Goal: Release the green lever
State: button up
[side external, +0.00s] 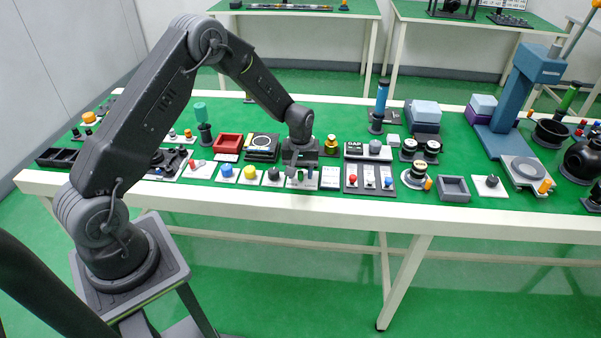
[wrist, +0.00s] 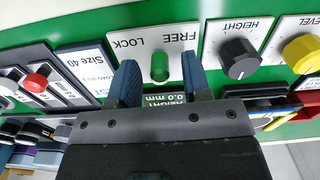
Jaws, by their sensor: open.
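The green lever (wrist: 160,67) is a short upright-looking rounded peg on a white plate (wrist: 146,39) marked FREE and LOCK, seen upside down in the wrist view. I cannot tell which of the two marks it is set to. My gripper (wrist: 158,62) is open, with one blue-grey finger on each side of the lever and a gap visible on both sides. A small display (wrist: 163,99) reading HEIGHT 0.0 mm is partly hidden by my gripper. In the side view, my gripper (side external: 300,163) is low over the front row of panels.
In the wrist view, a black HEIGHT knob (wrist: 239,58) and a yellow LEVEL knob (wrist: 301,53) stand to the right. A white Size 40 card (wrist: 83,65) and a red button (wrist: 36,82) are to the left. Many devices crowd the green table.

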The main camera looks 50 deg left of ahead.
jog(key=shift+f, duration=0.35)
jog(key=shift+c, duration=0.2)
grip_shut()
jog(key=shift+s+a+m, duration=0.15)
jog(key=shift+a+m, duration=0.15)
jog(key=shift+m, duration=0.85)
jog(key=shift+s+a+m, duration=0.1)
jog(key=shift+a+m, duration=0.2)
jog(key=shift+m, duration=0.85)
jog(key=shift+o, duration=0.2)
grip_release()
notch_tip(320, 180, up, 14)
